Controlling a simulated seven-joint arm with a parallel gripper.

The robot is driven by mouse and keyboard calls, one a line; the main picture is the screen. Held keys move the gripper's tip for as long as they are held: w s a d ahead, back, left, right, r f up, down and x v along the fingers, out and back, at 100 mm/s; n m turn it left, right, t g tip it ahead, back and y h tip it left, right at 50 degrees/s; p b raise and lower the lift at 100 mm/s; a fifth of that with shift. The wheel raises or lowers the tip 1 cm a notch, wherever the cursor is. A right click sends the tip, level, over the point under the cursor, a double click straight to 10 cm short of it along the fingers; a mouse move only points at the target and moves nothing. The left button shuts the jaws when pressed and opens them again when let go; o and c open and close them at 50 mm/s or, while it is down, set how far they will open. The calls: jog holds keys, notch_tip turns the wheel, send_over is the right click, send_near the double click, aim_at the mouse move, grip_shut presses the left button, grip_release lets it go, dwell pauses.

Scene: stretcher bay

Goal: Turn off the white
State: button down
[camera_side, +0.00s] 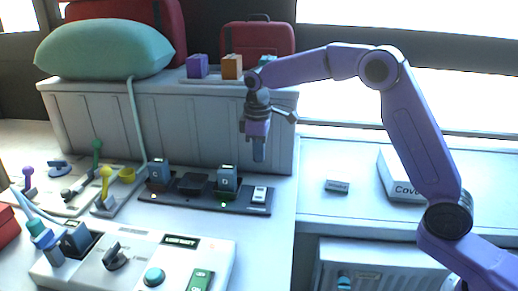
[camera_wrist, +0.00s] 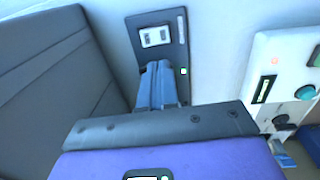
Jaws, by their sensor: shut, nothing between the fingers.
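A white rocker switch (camera_side: 260,194) sits at the right end of a dark strip panel (camera_side: 240,207) on the bench; it also shows near the top of the wrist view (camera_wrist: 156,36). I cannot tell which way the rocker is set. My gripper (camera_side: 259,156) points down and is shut and empty. It is above the panel, apart from the switch. In the wrist view the blue-grey fingers (camera_wrist: 160,80) are together just below the switch and hide part of the panel.
The strip also bears blocks marked C (camera_side: 158,173) and D (camera_side: 228,179), with a green light (camera_side: 223,204) by D. A white console (camera_side: 130,264) stands in front. Levers stand at left. A grey case (camera_side: 200,135) rises behind the panel.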

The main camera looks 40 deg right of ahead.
aim_at(260, 189)
jog(key=shift+s+r, duration=0.1)
jog(key=shift+r, duration=0.35)
jog(key=shift+w+d+r+t, duration=0.15)
jog(key=shift+w+d+t, duration=0.2)
jog(key=shift+w, duration=0.3)
jog(key=f, duration=0.4)
jog(key=w+d+f, duration=0.1)
jog(key=f, duration=0.9)
jog(key=shift+w+d, duration=0.25)
jog(key=shift+d, duration=0.05)
